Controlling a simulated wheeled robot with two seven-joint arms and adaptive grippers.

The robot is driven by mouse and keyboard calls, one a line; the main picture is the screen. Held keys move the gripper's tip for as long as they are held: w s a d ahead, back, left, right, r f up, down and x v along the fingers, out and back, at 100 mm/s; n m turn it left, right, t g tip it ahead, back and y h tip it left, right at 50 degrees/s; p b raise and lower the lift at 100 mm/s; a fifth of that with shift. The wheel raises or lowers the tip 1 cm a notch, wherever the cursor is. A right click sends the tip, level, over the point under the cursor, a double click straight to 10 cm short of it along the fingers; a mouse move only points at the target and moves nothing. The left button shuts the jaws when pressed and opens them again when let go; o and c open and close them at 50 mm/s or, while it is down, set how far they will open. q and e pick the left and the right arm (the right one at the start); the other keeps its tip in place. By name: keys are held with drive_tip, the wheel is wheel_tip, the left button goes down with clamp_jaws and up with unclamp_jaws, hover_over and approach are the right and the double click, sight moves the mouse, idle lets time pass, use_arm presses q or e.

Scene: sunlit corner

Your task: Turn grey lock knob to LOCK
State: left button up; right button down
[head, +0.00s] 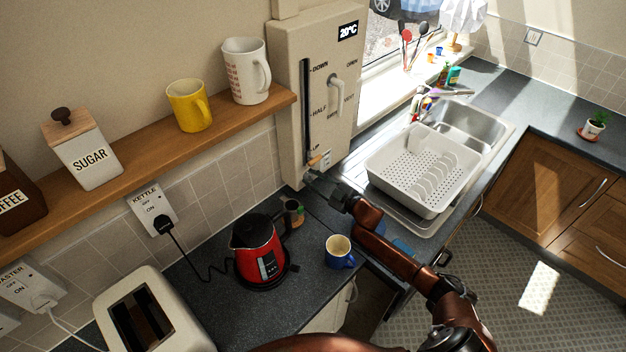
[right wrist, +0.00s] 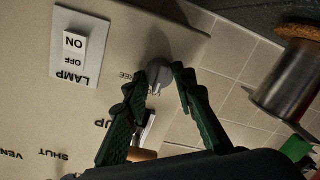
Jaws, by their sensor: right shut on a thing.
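The grey lock knob (right wrist: 158,74) sticks out low on the beige wall unit (head: 296,60). In the right wrist view it sits between my right fingertips, beside a label that reads "REE" where it shows. In the head view the right gripper (head: 311,176) is at the unit's lower edge and hides the knob. My left gripper is not in view.
A lamp switch (right wrist: 77,46) and an orange slider handle (right wrist: 143,154) are close to the knob. A white dish rack (head: 422,168) stands right of my arm.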

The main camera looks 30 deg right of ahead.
drive_tip(key=c, duration=1.6)
unclamp_jaws()
